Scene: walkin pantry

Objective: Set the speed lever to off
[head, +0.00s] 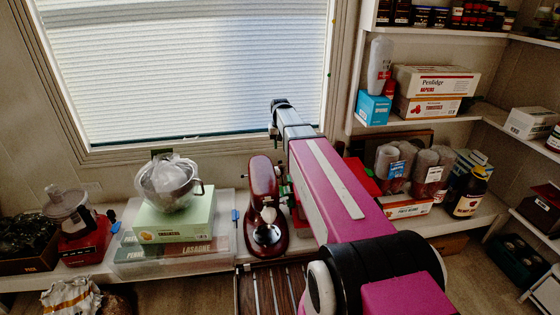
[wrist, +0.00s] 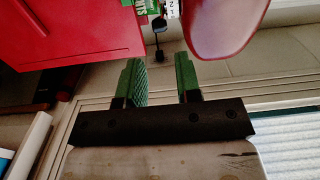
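A dark red stand mixer (head: 264,205) stands on the counter below the window, left of my arm. In the wrist view, its rounded red body (wrist: 222,25) fills the top right. A small dark knob on a thin stem (wrist: 159,25), apparently the speed lever, shows beside that body, beyond my fingertips. My gripper (wrist: 160,68) has two green fingers spread apart with an empty gap between them. The knob lines up with this gap but looks apart from both fingers. The lever's setting cannot be read. In the head view my arm hides most of the gripper.
A red box (wrist: 75,30) lies close to the left finger in the wrist view. Left of the mixer are a green box (head: 175,218) under a metal bowl (head: 168,188) and a red food processor (head: 85,240). Shelves with boxes and jars stand right.

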